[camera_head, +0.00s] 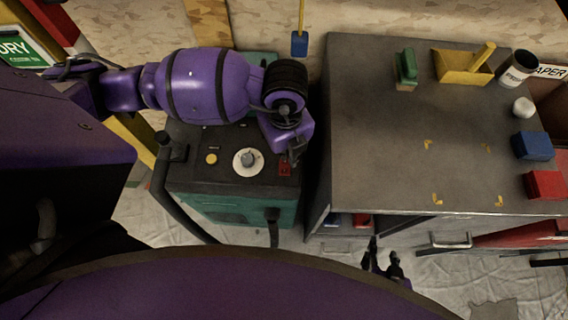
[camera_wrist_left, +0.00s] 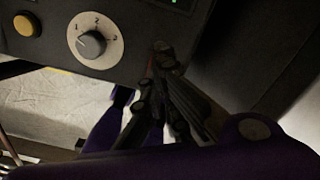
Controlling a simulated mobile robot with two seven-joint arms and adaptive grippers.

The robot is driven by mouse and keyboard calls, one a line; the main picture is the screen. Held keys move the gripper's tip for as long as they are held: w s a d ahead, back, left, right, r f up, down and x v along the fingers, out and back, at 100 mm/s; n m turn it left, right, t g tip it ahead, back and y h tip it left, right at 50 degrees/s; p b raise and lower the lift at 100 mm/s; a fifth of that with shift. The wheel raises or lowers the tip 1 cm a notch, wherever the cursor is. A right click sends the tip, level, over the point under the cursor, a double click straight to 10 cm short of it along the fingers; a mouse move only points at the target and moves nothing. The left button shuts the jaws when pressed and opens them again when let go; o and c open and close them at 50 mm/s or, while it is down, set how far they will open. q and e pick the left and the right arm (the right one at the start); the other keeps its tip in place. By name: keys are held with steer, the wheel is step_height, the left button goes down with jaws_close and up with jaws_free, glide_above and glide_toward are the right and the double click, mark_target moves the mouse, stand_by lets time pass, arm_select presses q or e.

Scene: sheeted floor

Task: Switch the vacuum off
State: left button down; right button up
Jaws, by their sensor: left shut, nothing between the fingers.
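The vacuum is a dark-topped unit with a teal body (camera_head: 240,210), below my left arm in the head view. Its top panel carries a yellow button (camera_head: 211,159), a white dial with a grey knob (camera_head: 248,161) and a red switch (camera_head: 285,168). My left gripper (camera_head: 293,152) is shut and empty, its tips close by the red switch. In the left wrist view the shut fingers (camera_wrist_left: 160,62) cover most of the switch; only a sliver of red shows. I cannot tell whether they touch or how the switch is set. My right gripper (camera_head: 383,258) appears open and empty beside the cabinet.
A grey cabinet (camera_head: 375,140) stands right of the vacuum. A dark hose (camera_head: 165,190) curves along the vacuum's left side.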

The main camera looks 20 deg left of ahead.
mark_target(285, 162)
arm_select(q)
steer(key=shift+r+p, duration=1.1)
steer(key=shift+r, duration=0.7)
arm_select(e)
steer(key=shift+t, duration=0.5)
steer(key=w+r, duration=0.1)
steer(key=r, duration=0.1)
steer(key=w+r, duration=0.2)
arm_select(q)
steer(key=shift+f, duration=0.1)
arm_select(e)
steer(key=shift+s, duration=0.1)
